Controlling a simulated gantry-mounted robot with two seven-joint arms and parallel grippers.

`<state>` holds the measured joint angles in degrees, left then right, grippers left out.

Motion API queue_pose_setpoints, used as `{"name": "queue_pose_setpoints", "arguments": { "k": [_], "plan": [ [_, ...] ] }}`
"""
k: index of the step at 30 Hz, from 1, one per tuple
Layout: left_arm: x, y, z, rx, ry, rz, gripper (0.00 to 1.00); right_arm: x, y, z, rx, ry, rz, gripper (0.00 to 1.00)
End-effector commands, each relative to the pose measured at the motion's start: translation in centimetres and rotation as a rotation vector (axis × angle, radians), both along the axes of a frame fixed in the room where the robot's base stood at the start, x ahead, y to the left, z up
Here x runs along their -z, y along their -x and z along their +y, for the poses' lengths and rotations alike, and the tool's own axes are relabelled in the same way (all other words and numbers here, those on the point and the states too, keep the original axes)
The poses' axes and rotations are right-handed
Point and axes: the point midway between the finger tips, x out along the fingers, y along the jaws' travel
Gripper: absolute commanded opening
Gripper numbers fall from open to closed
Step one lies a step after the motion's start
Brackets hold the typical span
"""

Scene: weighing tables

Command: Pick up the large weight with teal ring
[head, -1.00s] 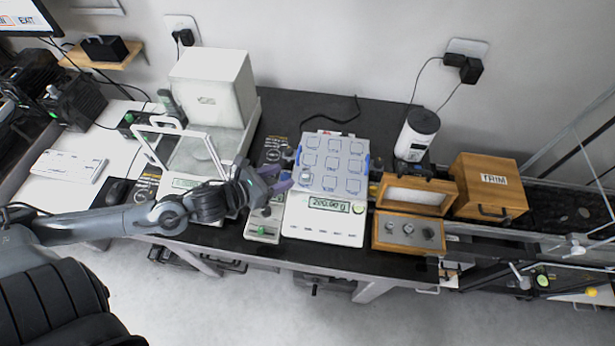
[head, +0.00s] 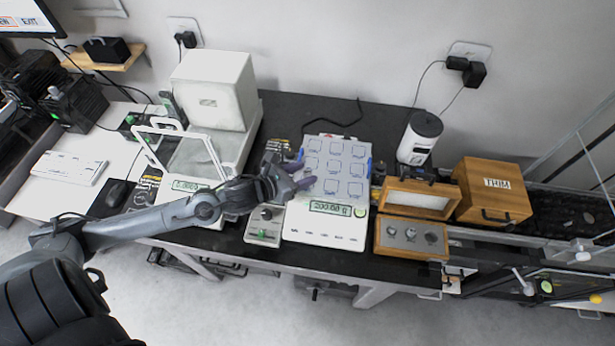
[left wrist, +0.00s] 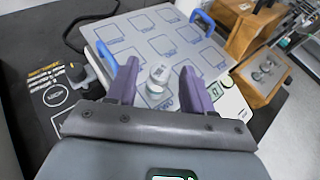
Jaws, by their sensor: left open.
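A silvery weight (left wrist: 158,76) stands upright on the pale tray with outlined squares, near its front edge, in the left wrist view. I cannot make out a teal ring on it. My left gripper (head: 304,174) is open over the front left part of the tray (head: 336,145). In the left wrist view its two purple fingers (left wrist: 159,66) lie either side of the weight, with gaps showing. In the head view I cannot pick the weight out near the gripper. My right gripper is not in view.
The tray, with blue handles, sits on a balance (head: 325,232) reading about 200. A wooden block (head: 408,252) with several metal weights stands to its right, before a wooden TRIM box (head: 488,191). A glass-doored balance (head: 190,160) stands left. A small knobbed unit (head: 262,226) sits between.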

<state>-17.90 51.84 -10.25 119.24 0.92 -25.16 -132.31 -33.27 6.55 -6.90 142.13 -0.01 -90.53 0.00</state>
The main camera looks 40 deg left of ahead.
Motion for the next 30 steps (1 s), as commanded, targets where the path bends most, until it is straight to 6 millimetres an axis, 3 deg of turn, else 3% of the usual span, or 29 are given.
{"name": "queue_pose_setpoints", "arguments": {
  "k": [6, 16, 26, 30],
  "plan": [
    [0.7, -1.9, -0.4, 0.000, 0.000, -0.002, 0.52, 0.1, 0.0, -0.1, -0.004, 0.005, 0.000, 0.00],
    [0.9, -2.1, -0.5, 0.001, -0.001, 0.000, 0.52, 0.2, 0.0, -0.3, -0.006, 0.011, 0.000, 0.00],
    [0.9, -2.1, -0.4, 0.001, -0.001, 0.000, 0.01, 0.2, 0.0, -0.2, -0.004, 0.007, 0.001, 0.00],
    [0.9, -2.1, -0.4, 0.001, -0.001, 0.000, 0.00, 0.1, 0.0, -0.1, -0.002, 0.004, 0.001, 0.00]
  ]
}}
